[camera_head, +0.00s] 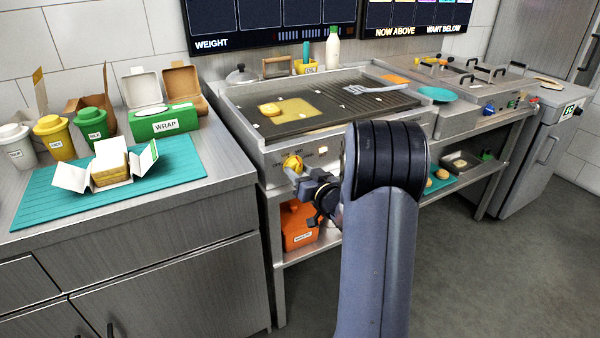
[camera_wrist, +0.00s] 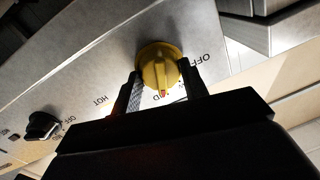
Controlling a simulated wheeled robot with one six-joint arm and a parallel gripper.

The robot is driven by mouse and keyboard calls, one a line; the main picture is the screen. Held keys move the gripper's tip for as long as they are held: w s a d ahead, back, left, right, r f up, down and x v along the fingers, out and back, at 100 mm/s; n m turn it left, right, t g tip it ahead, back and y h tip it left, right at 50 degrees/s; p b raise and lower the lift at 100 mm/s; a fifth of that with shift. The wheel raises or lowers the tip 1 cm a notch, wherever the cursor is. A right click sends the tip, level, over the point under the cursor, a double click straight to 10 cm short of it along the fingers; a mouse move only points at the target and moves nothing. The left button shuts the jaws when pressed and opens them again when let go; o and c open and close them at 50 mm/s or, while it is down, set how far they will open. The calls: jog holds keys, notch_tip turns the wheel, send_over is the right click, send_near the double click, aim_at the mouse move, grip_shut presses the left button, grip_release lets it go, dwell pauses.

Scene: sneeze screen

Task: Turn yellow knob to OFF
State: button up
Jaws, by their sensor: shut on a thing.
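The yellow knob (camera_head: 293,162) sits on the steel front panel of the griddle. In the wrist view, the knob (camera_wrist: 156,66) has a raised grip bar with a red mark at its lower end, toward partly hidden lettering ending in D. OFF is printed at the knob's upper right and HOT to its lower left. My gripper (camera_head: 304,176) is at the panel, its fingers on either side of the knob, shut on it. The wrist view shows the two fingers (camera_wrist: 160,82) left and right of the knob. My arm hides the panel right of it in the head view.
A black knob (camera_wrist: 42,125) with its own OFF label is farther along the panel. The griddle top (camera_head: 330,105) holds a yellow bun-like piece. An orange jug (camera_head: 298,227) stands on the shelf below. A counter with a teal mat (camera_head: 45,205) is at left.

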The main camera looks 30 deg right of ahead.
jog(key=shift+n+b, duration=0.3)
jog(key=shift+b, duration=0.05)
jog(key=n+b, duration=0.2)
jog(key=shift+f+n+b, duration=0.15)
jog(key=shift+n+b, duration=0.15)
jog(key=n+b, duration=0.4)
jog(key=n, duration=0.1)
jog(key=shift+h, duration=0.3)
jog(key=n+b, duration=0.3)
jog(key=n, duration=0.1)
jog(key=shift+a+n+g, duration=0.1)
jog(key=shift+n+g, duration=0.2)
jog(key=shift+r+n+h+b, duration=0.15)
jog(key=shift+n+h+b, duration=0.1)
jog(key=shift+n+b, duration=0.75)
jog(key=shift+r+n+h+b, duration=0.1)
jog(key=shift+n+h+b, duration=0.15)
jog(key=shift+n+b, duration=0.7)
jog(key=shift+n, duration=0.25)
jog(key=o, duration=1)
jog(key=shift+c, duration=0.2)
jog(key=shift+r, duration=0.1)
